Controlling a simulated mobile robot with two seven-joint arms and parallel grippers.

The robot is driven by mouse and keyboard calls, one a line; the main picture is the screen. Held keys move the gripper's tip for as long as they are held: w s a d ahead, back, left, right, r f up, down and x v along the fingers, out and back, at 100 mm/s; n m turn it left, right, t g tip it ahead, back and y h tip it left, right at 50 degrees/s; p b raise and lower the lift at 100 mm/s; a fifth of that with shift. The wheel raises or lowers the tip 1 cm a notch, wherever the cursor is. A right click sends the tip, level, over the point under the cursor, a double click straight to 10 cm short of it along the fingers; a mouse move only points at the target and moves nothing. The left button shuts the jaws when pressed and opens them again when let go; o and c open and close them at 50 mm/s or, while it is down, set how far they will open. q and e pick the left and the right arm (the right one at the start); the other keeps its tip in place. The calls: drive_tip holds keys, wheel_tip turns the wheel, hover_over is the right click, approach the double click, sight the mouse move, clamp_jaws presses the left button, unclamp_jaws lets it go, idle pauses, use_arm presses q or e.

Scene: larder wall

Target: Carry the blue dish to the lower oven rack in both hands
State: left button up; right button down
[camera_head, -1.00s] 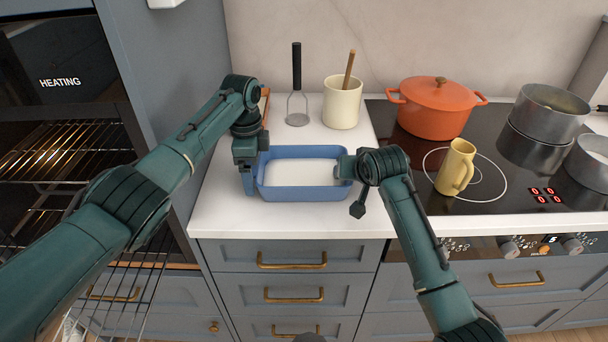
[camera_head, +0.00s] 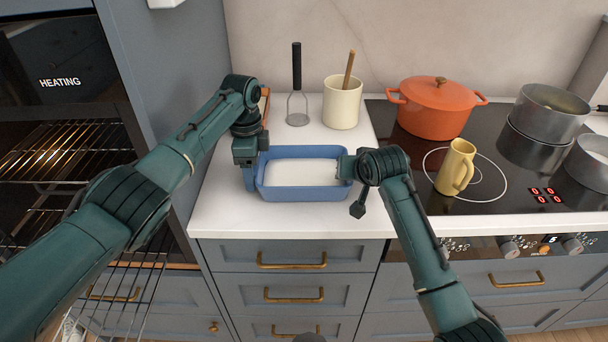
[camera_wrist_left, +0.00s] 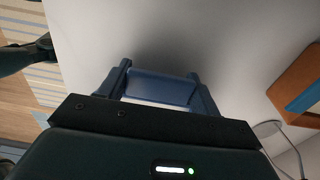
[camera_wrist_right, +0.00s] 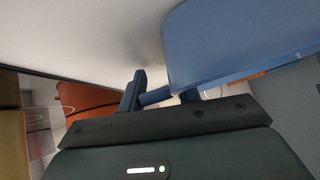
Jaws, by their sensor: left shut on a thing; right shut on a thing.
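The blue dish (camera_head: 305,193), rectangular with a pale inside, is level at the white counter in the head view. I cannot tell whether it touches the counter or is just above it. My left gripper (camera_head: 251,178) is shut on its left end. My right gripper (camera_head: 346,168) is shut on its right end. The dish also shows in the right wrist view (camera_wrist_right: 235,50), and part of it between the fingers in the left wrist view (camera_wrist_left: 160,88). The lower oven rack (camera_head: 140,290) sticks out of the open oven at lower left, partly hidden by my left arm.
An upper oven rack (camera_head: 75,138) is inside the lit oven. A cream crock (camera_head: 342,104) and a masher (camera_head: 297,85) stand behind the dish. An orange pot (camera_head: 436,108), a yellow jug (camera_head: 456,168) and grey pans (camera_head: 548,112) are on the hob. The counter's front strip is clear.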

use_arm(q)
drive_tip(key=shift+c, duration=1.3)
